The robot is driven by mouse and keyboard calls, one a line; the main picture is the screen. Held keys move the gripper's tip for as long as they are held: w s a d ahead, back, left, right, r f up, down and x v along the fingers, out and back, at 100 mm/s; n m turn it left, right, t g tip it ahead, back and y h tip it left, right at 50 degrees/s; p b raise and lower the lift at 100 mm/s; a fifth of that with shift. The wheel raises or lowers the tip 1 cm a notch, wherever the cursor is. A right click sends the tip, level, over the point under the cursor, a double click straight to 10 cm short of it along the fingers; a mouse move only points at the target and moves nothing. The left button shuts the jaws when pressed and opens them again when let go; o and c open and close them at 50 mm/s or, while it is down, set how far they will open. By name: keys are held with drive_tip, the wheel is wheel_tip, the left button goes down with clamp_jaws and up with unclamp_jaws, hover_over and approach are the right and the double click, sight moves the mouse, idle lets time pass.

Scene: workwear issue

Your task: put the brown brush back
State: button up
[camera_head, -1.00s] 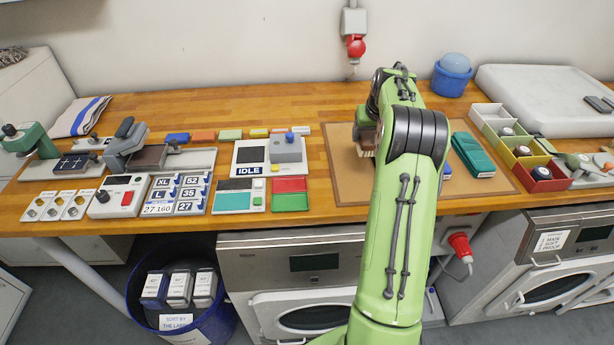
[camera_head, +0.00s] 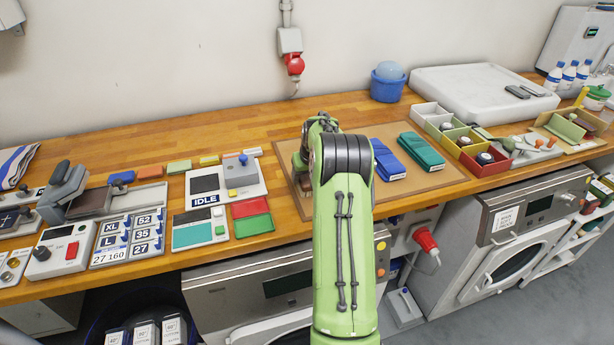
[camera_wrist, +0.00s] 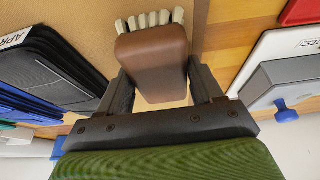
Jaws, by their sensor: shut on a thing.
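The brown brush (camera_wrist: 152,55) has a smooth brown back and a row of pale bristles. It fills the space between the fingers of my gripper (camera_wrist: 158,80) in the wrist view, and the gripper is shut on it. The bristles point away from the palm. In the head view my arm hides most of the gripper, above the left part of the brown mat (camera_head: 440,177). A bit of brown, seemingly the brush (camera_head: 299,163), shows just left of the arm. I cannot tell from these views whether the brush touches the mat.
Blue (camera_head: 388,160) and teal (camera_head: 421,151) folded pieces lie on the mat right of my arm. Sorting bins (camera_head: 467,158) stand farther right. The IDLE device (camera_head: 228,187) and red and green pads (camera_head: 252,216) are to the left.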

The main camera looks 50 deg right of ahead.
drive_tip(key=o, duration=1.2)
drive_tip(key=shift+f, duration=0.1)
